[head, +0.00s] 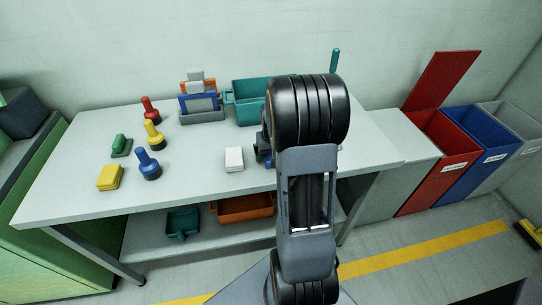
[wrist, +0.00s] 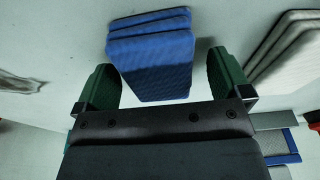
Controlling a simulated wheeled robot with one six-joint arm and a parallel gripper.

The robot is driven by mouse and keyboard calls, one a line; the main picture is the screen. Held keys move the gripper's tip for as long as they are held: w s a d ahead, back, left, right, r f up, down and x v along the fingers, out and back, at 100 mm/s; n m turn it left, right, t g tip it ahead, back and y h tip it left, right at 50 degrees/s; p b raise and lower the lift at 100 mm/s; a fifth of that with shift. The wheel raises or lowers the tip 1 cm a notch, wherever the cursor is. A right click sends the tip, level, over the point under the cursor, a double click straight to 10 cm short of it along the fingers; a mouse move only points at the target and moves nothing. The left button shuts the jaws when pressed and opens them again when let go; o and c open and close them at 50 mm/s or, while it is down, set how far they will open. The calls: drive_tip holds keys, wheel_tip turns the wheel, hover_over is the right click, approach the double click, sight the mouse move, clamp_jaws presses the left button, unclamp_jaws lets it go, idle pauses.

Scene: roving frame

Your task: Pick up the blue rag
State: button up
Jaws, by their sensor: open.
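The blue rag (wrist: 150,65) is a folded stack of several layers in the wrist view. It lies on the pale table top between the two green fingers of my gripper (wrist: 163,80). The fingers are open, one on each side of the rag, with a visible gap at each side.
A white rag (head: 234,158) lies just left of my gripper. A yellow rag (head: 109,177), red, yellow and blue-handled tools, a rack (head: 202,117) and a teal bin (head: 250,112) stand on the table (head: 190,180). Red (head: 440,145) and blue (head: 487,150) bins stand at right.

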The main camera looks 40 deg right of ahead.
drive_tip(key=shift+f, duration=0.25)
drive_tip(key=shift+c, duration=0.3)
drive_tip(key=c, duration=1)
drive_tip(key=shift+o, duration=0.2)
drive_tip(key=shift+r, duration=0.15)
drive_tip(key=shift+r, duration=0.6)
drive_tip(key=r, duration=0.3)
drive_tip(key=shift+s+d, duration=0.15)
drive_tip(key=shift+d, duration=0.05)
drive_tip(key=s+d+r, duration=0.8)
drive_tip(key=s+r, duration=0.1)
drive_tip(key=s, duration=0.1)
drive_tip(key=shift+s+d+b, duration=0.25)
drive_tip(key=shift+d+b, duration=0.05)
drive_tip(key=shift+b, duration=0.1)
